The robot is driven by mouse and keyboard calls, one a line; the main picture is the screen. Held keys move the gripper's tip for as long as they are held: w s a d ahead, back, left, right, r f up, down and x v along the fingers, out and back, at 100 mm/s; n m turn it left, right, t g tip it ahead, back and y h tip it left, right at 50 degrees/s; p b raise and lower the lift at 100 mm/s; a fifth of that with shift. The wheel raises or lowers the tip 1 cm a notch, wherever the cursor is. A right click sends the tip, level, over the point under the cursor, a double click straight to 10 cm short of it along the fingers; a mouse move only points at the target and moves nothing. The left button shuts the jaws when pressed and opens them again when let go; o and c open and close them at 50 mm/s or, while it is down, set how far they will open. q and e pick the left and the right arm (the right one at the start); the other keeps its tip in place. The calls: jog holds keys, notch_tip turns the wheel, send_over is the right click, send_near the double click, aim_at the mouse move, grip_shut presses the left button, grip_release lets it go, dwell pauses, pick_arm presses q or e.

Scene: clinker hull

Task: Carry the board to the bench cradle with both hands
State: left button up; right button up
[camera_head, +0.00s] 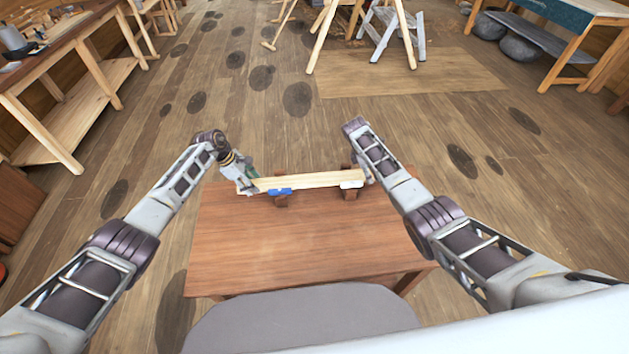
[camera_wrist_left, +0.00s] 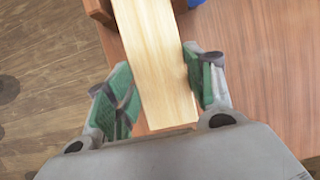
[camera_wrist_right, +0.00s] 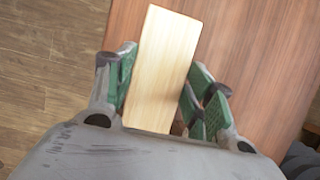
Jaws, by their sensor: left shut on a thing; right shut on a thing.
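The pale wooden board (camera_head: 315,181) lies lengthwise along the far edge of the brown bench (camera_head: 300,245), over two dark wooden cradle blocks, the left one (camera_head: 281,203) and the right one (camera_head: 349,194). I cannot tell whether it rests on them or is just above. My left gripper (camera_head: 248,184) is shut on its left end; the fingers also show on both sides of the board in the left wrist view (camera_wrist_left: 155,80). My right gripper (camera_head: 363,178) is shut on its right end, seen also in the right wrist view (camera_wrist_right: 160,72).
A blue piece (camera_head: 280,191) and a white piece (camera_head: 351,185) sit at the near side of the board by the blocks. The bench top nearer me is clear. A workbench (camera_head: 75,80) stands at left; trestles (camera_head: 365,30) stand beyond on open floor.

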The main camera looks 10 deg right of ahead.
pick_arm(q)
jog(key=shift+r, duration=0.25)
pick_arm(e)
jog(key=shift+r, duration=0.25)
